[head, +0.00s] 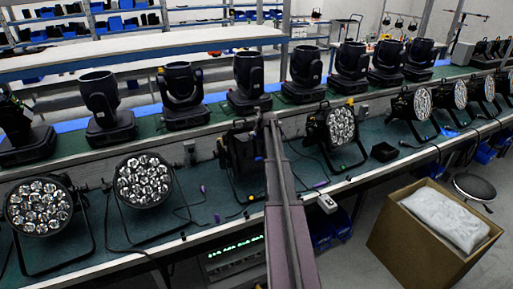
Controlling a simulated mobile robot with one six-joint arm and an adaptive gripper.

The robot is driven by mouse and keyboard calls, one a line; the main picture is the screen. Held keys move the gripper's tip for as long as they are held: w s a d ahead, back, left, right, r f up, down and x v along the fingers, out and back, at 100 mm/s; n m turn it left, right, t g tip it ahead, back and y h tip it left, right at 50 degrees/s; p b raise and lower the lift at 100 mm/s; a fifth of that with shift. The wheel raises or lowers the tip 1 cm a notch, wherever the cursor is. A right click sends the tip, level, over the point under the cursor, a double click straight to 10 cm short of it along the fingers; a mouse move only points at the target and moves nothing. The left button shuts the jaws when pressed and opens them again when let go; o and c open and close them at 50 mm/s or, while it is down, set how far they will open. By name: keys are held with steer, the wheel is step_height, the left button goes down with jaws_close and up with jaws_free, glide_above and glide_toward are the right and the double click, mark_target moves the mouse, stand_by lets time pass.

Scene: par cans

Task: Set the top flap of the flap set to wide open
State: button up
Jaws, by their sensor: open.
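In the head view, a dark boxy fixture (243,150) stands on the green bench, just left of the far end of my arm. It may carry the flap set, but its flaps are too dark and small to make out, and their angle cannot be told. My arm runs up from the bottom middle and hides part of the fixture's right side. My gripper (268,121) is at the arm's far end, small and dark, open, close to the fixture. Whether it touches the fixture cannot be told.
Par cans (143,181) with round lens faces stand on the bench at both sides. Moving-head lights (182,95) line the shelf behind. Cables and a small black box (384,152) lie on the bench. A cardboard box (415,240) stands on the floor at right.

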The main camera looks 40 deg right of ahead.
mark_target(256, 141)
steer(key=shift+s+f+t+h+b, duration=0.15)
steer(key=shift+f+t+b, duration=0.4)
steer(key=shift+b, duration=0.7)
steer(key=shift+w+f+t+h+b, duration=0.1)
steer(key=shift+f+t+h+b, duration=0.15)
steer(key=shift+t+b, duration=0.85)
steer(key=shift+s+f+t+h+b, duration=0.1)
steer(key=shift+f+t+b, duration=0.35)
steer(key=shift+b, duration=1)
steer(key=t+b, duration=0.1)
steer(key=b, duration=0.1)
steer(key=t+b, duration=0.1)
steer(key=b, duration=0.1)
steer(key=shift+w+f, duration=0.2)
steer(key=shift+f, duration=0.2)
steer(key=shift+w+d+f+t+h+b, duration=0.25)
steer(key=shift+t+b, duration=0.45)
steer(key=shift+b, duration=0.7)
steer(key=shift+a+f+t+h+b, duration=0.2)
steer(key=shift+t+h+b, duration=0.4)
steer(key=shift+b, duration=0.8)
steer(key=shift+s, duration=0.5)
steer(key=shift+a+y, duration=0.2)
steer(key=shift+y, duration=0.15)
